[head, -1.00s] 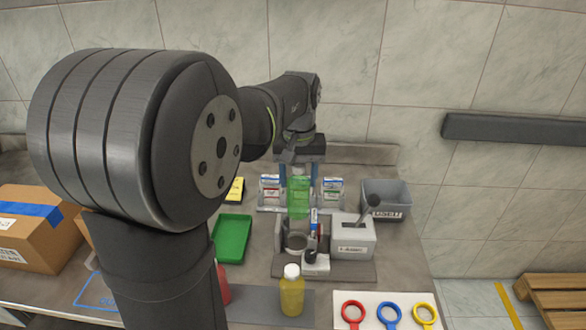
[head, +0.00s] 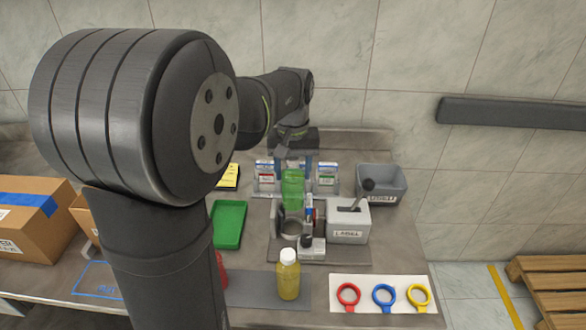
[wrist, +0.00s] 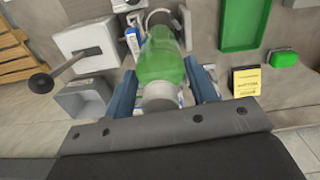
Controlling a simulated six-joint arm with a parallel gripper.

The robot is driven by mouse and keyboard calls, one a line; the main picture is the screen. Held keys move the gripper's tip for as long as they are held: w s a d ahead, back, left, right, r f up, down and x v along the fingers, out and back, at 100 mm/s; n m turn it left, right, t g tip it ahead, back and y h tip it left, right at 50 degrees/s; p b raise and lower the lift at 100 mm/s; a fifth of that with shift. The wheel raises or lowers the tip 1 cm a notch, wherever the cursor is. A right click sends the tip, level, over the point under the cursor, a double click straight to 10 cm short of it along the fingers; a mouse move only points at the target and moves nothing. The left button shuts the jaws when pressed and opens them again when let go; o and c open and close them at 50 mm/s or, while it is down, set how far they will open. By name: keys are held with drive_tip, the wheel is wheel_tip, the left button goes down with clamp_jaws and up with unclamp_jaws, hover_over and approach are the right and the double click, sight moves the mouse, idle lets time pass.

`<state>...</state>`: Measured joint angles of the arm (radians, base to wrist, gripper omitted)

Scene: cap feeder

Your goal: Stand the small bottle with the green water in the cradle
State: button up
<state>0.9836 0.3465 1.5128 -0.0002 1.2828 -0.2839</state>
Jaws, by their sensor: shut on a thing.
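The small bottle with green water (head: 292,190) is upright in my gripper (head: 293,168), above the back part of the feeder station. In the wrist view the green bottle (wrist: 161,60) sits between the two blue fingers of my gripper (wrist: 165,92), its pale cap toward the camera. My gripper is shut on it near the cap. The round grey cradle (head: 290,229) stands in front of and below the bottle in the head view. The bottle's base partly overlaps the cradle area, and I cannot tell whether they touch.
A grey box with a black-knobbed lever (head: 349,221) stands right of the cradle. A grey bin (head: 382,184) is behind it. A yellow bottle (head: 288,275) stands in front, left of colored rings (head: 384,295). A green tray (head: 229,224) lies left.

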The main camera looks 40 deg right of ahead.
sight(293, 191)
drive_tip(key=shift+f, duration=0.15)
drive_tip(key=shift+f, duration=1.3)
drive_tip(key=shift+f, duration=2.25)
drive_tip(key=o, duration=1.6)
drive_tip(key=shift+c, duration=0.2)
drive_tip(key=c, duration=0.4)
drive_tip(key=shift+o, duration=0.2)
drive_tip(key=shift+r, duration=0.1)
